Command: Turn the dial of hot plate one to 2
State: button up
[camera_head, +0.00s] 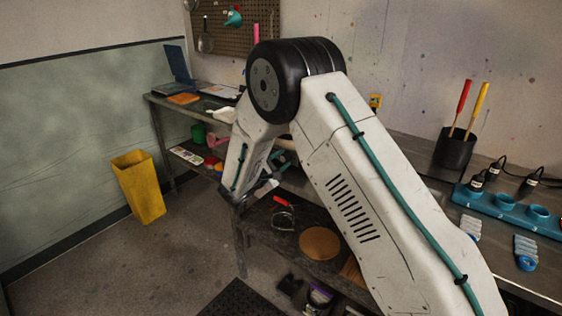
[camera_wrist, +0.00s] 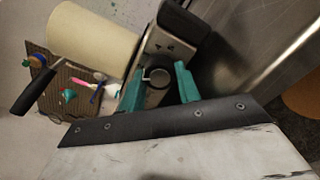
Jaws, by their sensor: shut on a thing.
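In the wrist view, the two teal fingers of my gripper (camera_wrist: 161,82) are on either side of a round dark dial (camera_wrist: 157,76) with a pale rim. The gripper is shut on this dial. The dial is on the front of a metal hot plate (camera_wrist: 165,44), which shows only in part, tilted in this view. The dial's marks and setting cannot be read. In the head view my own arm hides the dial and the hot plate, and the fingers are not clear there.
A cream cylinder (camera_wrist: 92,38) is close beside the hot plate. A pegboard (camera_head: 235,28) with tools hangs on the back wall. A black cup (camera_head: 455,148) with red and yellow handles and a blue tray (camera_head: 508,212) stand at the right. A yellow bin (camera_head: 138,187) stands on the floor.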

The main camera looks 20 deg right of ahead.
jog(key=shift+m, duration=1.1)
jog(key=o, duration=1)
